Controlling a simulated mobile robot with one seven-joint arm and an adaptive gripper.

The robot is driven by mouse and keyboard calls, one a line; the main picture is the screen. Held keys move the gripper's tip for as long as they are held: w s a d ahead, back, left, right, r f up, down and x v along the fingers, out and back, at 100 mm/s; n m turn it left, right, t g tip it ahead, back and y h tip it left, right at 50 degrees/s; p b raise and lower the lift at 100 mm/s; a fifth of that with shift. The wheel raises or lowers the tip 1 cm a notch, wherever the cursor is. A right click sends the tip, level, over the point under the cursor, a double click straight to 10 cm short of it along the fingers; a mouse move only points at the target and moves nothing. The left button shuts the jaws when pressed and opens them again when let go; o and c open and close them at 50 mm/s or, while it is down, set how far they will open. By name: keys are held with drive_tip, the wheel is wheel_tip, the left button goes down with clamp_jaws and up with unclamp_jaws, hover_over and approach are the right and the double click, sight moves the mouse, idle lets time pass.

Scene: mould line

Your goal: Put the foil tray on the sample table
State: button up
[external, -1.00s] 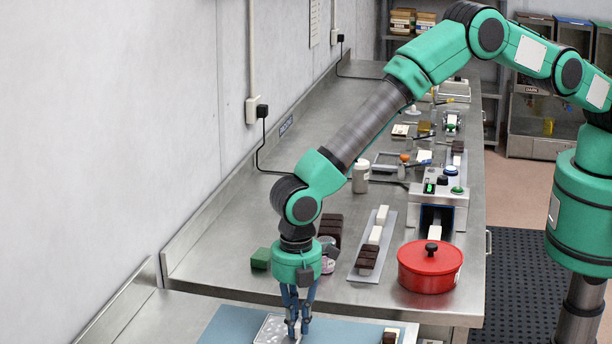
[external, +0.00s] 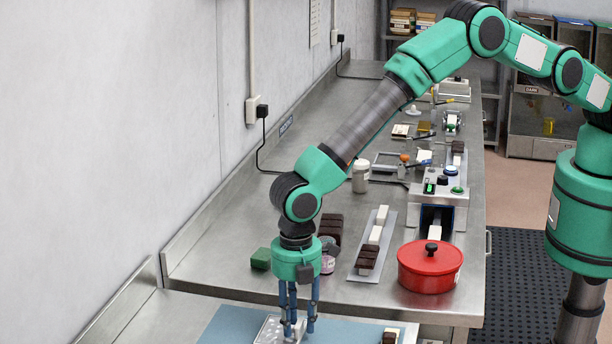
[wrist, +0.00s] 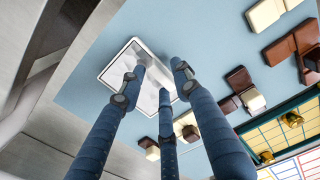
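The foil tray (wrist: 116,62) is a flat silver square with a pale rim. It lies on the blue surface of a table (wrist: 88,98), seen under my fingers in the wrist view. In the external view the tray (external: 267,331) shows at the bottom edge, partly cut off. My gripper (wrist: 152,90) points down over the tray with its three blue fingers spread apart. The fingers hide part of the tray, and I cannot tell whether any fingertip touches it. The gripper (external: 299,330) also shows in the external view, fingers nearly straight.
Several brown and cream chocolate pieces (wrist: 240,85) lie on the blue surface to the right in the wrist view. On the steel bench behind stand a red lidded pot (external: 428,268), a green block (external: 261,258) and a strip with chocolate pieces (external: 356,275). The wall is at left.

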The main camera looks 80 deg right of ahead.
wheel_tip(320, 180, up, 11)
drive_tip(key=b, duration=0.1)
drive_tip(key=shift+r, duration=0.2)
idle(0.8)
idle(0.3)
